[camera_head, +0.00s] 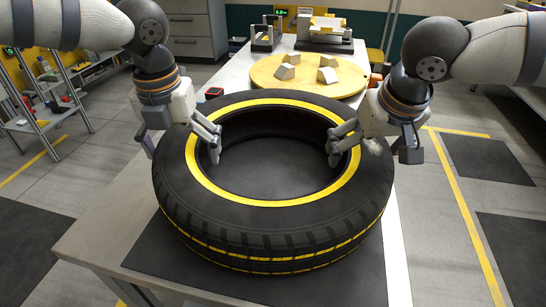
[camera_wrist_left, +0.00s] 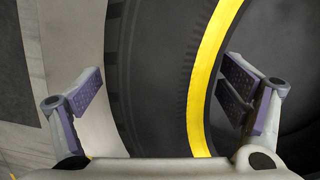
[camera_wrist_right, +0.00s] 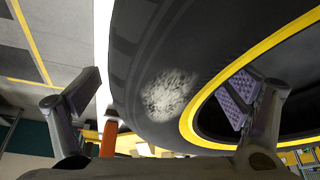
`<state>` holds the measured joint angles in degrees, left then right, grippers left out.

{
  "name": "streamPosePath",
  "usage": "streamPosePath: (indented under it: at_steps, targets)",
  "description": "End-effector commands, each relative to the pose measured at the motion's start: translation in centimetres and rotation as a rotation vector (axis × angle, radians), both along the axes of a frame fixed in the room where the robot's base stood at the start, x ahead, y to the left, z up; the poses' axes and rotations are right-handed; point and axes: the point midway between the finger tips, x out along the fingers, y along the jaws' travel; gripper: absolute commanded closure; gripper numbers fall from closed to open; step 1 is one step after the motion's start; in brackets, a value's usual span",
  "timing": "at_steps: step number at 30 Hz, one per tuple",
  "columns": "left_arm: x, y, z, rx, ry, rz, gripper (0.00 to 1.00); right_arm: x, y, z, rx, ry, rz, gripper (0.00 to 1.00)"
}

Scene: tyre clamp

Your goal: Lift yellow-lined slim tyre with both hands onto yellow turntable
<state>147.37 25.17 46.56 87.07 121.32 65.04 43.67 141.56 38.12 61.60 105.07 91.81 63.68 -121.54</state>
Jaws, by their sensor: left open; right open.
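The slim black tyre (camera_head: 270,225) with a yellow ring and yellow tread lines lies flat on a dark mat on the table. My left gripper (camera_head: 180,146) is open at its left side, one finger inside the hole and one outside. The left wrist view shows the tyre wall (camera_wrist_left: 160,80) between the spread fingers (camera_wrist_left: 160,100). My right gripper (camera_head: 373,150) is open at its right side, also straddling the wall; the right wrist view shows the tyre (camera_wrist_right: 150,60) between its fingers (camera_wrist_right: 160,95). The yellow turntable (camera_head: 262,75) stands behind the tyre with pale blocks on top.
The table (camera_head: 90,235) carries the dark mat (camera_head: 160,260) under the tyre. A grey device (camera_head: 325,38) and a small stand (camera_head: 262,40) are behind the turntable. A shelf rack (camera_head: 50,105) stands at left. A pale scuffed patch (camera_wrist_right: 168,95) marks the tyre's right side.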

Motion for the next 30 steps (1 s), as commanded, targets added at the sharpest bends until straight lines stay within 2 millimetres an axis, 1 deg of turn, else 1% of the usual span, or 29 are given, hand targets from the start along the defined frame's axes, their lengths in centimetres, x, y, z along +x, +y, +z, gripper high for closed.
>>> streamPosePath:
  at_steps: [3,11,12,14,15,20,21,22,26,30]
  targets:
    - [0.05,0.0,-0.54,0.001,0.0,-0.001,0.1,0.21,0.03,-0.46,0.001,-0.001,0.0,0.09]
    - [0.06,0.01,-0.61,0.001,0.0,-0.001,0.1,0.24,0.05,-0.53,0.001,-0.001,0.0,0.09]
    - [0.06,0.01,-0.6,0.001,0.0,-0.001,0.19,0.24,0.04,-0.53,0.001,-0.001,0.0,0.18]
    - [0.06,0.01,-0.6,0.001,0.0,-0.001,0.32,0.24,0.05,-0.53,0.001,-0.001,0.0,0.31]
    - [0.06,0.01,-0.6,0.001,0.0,-0.001,0.42,0.23,0.05,-0.52,0.001,-0.001,0.0,0.41]
    - [0.06,0.02,-0.6,0.001,0.0,-0.001,0.78,0.24,-0.01,-0.53,-0.001,-0.001,0.0,0.77]
    - [0.06,0.02,-0.61,0.001,0.0,-0.001,0.87,0.24,-0.02,-0.53,-0.001,-0.001,0.0,0.86]
    - [0.06,0.03,-0.61,0.001,0.0,-0.001,0.94,0.24,-0.02,-0.54,-0.001,0.0,0.0,0.91]
    - [0.06,0.06,-0.63,0.001,0.0,-0.001,0.95,0.24,-0.04,-0.54,-0.001,0.0,0.0,0.91]
    - [0.18,0.03,-0.01,0.0,-0.01,-0.001,0.95,0.39,0.01,0.14,0.002,-0.013,0.0,0.91]
